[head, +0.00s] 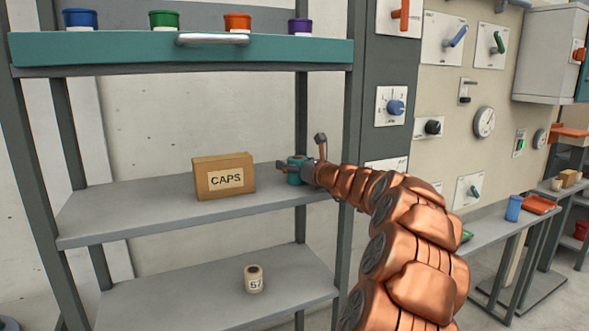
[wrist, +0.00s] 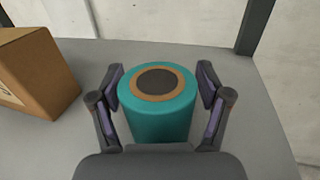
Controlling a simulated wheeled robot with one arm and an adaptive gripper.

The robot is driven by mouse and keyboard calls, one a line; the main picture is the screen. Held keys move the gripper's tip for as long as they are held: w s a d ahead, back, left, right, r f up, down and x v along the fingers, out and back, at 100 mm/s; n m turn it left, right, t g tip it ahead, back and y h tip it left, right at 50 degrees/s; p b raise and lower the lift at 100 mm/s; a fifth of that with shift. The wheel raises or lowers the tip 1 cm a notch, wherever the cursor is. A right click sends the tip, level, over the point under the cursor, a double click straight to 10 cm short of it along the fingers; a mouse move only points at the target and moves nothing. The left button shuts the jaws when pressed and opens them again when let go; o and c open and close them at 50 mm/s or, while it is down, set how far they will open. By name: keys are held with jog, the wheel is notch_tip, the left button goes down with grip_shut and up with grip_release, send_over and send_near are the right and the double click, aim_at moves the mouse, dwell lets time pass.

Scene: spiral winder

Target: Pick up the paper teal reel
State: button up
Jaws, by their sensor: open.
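The teal reel (wrist: 158,121) stands upright on the middle shelf, with a tan ring and a dark centre on its top. In the head view the reel (head: 294,177) is partly hidden by my gripper (head: 294,166). In the wrist view my gripper (wrist: 160,92) is open, with one finger on each side of the reel. A narrow gap seems to show at both sides of the upper fingers; I cannot tell whether the lower parts touch it.
A cardboard CAPS box (head: 224,176) stands left of the reel on the same shelf (head: 120,215). A shelf post (head: 352,120) rises close to my arm on the right. A cream reel (head: 253,279) marked 57 stands on the lower shelf. Several coloured pots stand on the teal top drawer (head: 120,50).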

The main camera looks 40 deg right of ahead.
jog(key=shift+w, duration=0.1)
jog(key=c, duration=1.2)
jog(key=shift+c, duration=0.8)
